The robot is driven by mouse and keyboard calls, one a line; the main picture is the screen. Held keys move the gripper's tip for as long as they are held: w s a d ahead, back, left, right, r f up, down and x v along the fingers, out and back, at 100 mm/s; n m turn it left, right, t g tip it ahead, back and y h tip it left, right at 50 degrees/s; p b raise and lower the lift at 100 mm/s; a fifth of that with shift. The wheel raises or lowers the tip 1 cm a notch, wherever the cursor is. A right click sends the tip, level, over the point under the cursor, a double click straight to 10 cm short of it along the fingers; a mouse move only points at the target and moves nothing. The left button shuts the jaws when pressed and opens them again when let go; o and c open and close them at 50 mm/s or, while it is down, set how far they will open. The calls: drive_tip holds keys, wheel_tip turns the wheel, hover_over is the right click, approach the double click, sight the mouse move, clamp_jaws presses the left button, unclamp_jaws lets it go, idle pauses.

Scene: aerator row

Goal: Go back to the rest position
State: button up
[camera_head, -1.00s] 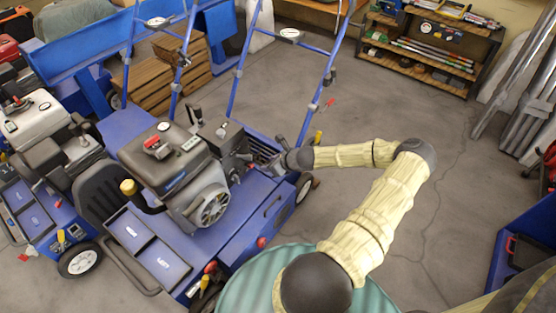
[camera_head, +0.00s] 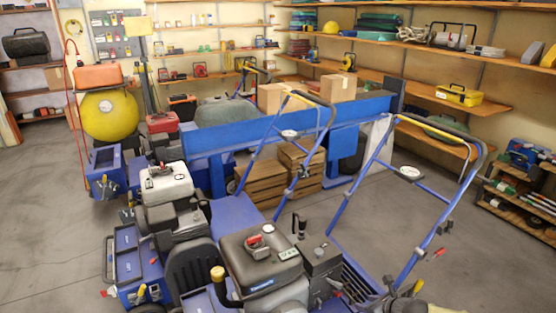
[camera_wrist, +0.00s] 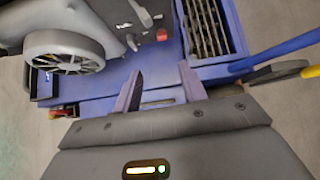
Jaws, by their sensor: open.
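My gripper (camera_wrist: 160,88) shows in the wrist view with its two fingers apart and nothing between them. Beyond the fingertips lies the blue deck of an aerator (camera_wrist: 105,88), with its engine and a finned wheel-like cover (camera_wrist: 62,50) at the upper left. In the head view the nearest aerator (camera_head: 262,262) stands at the lower middle, with a dark engine and tall blue handlebars. Part of my arm shows at the bottom edge near its right side. The gripper itself is hard to make out there. Whether the fingers touch the aerator cannot be told.
A second aerator (camera_head: 168,183) with a pale tank stands to the left. Wooden crates (camera_head: 272,180) and a blue barrier (camera_head: 240,140) are behind. Shelves with a yellow case (camera_head: 459,95) line the back wall. Grey floor is open at the left and right.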

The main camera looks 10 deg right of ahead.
drive_tip(key=s+a+r+n+g, duration=0.2)
drive_tip(key=a+r+n+g, duration=0.1)
drive_tip(key=a+n, duration=0.45)
drive_tip(key=s+a+r+n+g, duration=0.2)
drive_tip(key=a+r+n+g, duration=0.15)
drive_tip(key=a+n, duration=0.4)
drive_tip(key=s+a+r+n+h, duration=0.25)
drive_tip(key=s+r+n, duration=0.35)
drive_tip(key=r+n, duration=0.3)
drive_tip(key=s+a+r+n+h, duration=0.1)
drive_tip(key=s+a+r+n, duration=0.35)
drive_tip(key=r+n, duration=0.45)
wheel_tip(320, 180, up, 28)
drive_tip(key=m+p, duration=0.1)
drive_tip(key=p, duration=2.6)
drive_tip(key=shift+s+d, duration=0.15)
drive_tip(key=shift+s, duration=0.3)
drive_tip(key=shift+c, duration=0.6)
